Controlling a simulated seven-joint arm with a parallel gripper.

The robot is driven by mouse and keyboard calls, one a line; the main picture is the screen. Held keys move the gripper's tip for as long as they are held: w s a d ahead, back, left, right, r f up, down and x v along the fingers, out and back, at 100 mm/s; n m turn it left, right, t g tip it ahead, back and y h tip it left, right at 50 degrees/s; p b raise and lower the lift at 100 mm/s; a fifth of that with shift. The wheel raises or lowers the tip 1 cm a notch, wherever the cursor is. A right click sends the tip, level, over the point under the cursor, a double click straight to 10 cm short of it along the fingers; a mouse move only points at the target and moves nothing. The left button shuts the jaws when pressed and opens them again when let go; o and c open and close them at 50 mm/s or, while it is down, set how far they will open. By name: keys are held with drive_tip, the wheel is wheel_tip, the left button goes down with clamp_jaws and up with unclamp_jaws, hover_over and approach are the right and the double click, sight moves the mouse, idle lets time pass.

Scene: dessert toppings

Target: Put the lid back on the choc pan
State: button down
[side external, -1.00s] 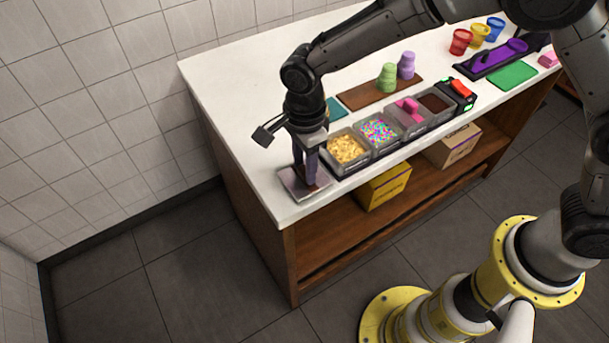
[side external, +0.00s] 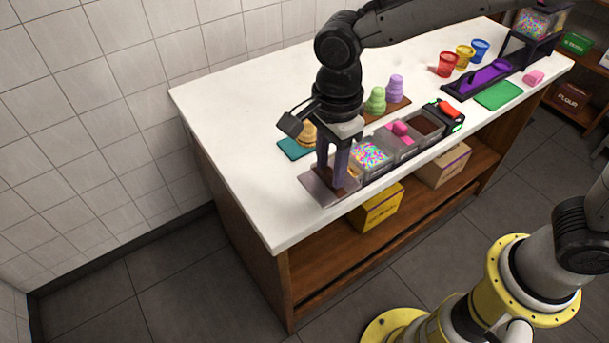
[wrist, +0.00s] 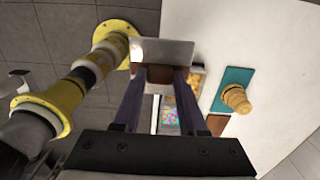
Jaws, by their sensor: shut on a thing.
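My gripper (side external: 336,184) is shut on the brown handle (wrist: 160,73) of a flat, shiny grey lid (side external: 316,188). The lid (wrist: 165,52) lies across the fingertips in the wrist view. It is held level near the left end of the pan row, in front of the leftmost pan with yellow topping. Its height above the counter is hard to tell. The choc pan (side external: 427,122), filled with dark brown, is uncovered at the right end of the row. Between are a sprinkles pan (side external: 371,154) and a pan with a pink piece (side external: 399,128).
A black and red device (side external: 448,112) adjoins the choc pan. Green (side external: 376,100) and purple (side external: 396,87) stacks stand behind the row. Cups (side external: 447,64) are farther right. The counter's left part (side external: 235,120) is clear.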

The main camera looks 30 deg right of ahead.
drive_tip(key=s+d+r+n, duration=0.2)
drive_tip(key=s+d+r, duration=0.2)
drive_tip(key=s, duration=0.2)
drive_tip(key=w+d, duration=0.4)
drive_tip(key=d, duration=0.3)
drive_tip(key=w+d+f, duration=0.1)
drive_tip(key=w+d, duration=0.3)
drive_tip(key=d, duration=0.3)
drive_tip(key=w+d, duration=0.4)
drive_tip(key=d, duration=0.3)
drive_tip(key=shift+w+d+f, duration=0.3)
drive_tip(key=shift+d+f, duration=0.05)
drive_tip(key=d+f+m, duration=0.1)
drive_tip(key=d+m, duration=0.1)
drive_tip(key=d, duration=0.6)
drive_tip(key=shift+s+f, duration=0.25)
drive_tip(key=shift+f, duration=1.25)
drive_tip(key=shift+s+f, duration=0.2)
drive_tip(key=shift+f, duration=1.3)
drive_tip(key=shift+f, duration=0.45)
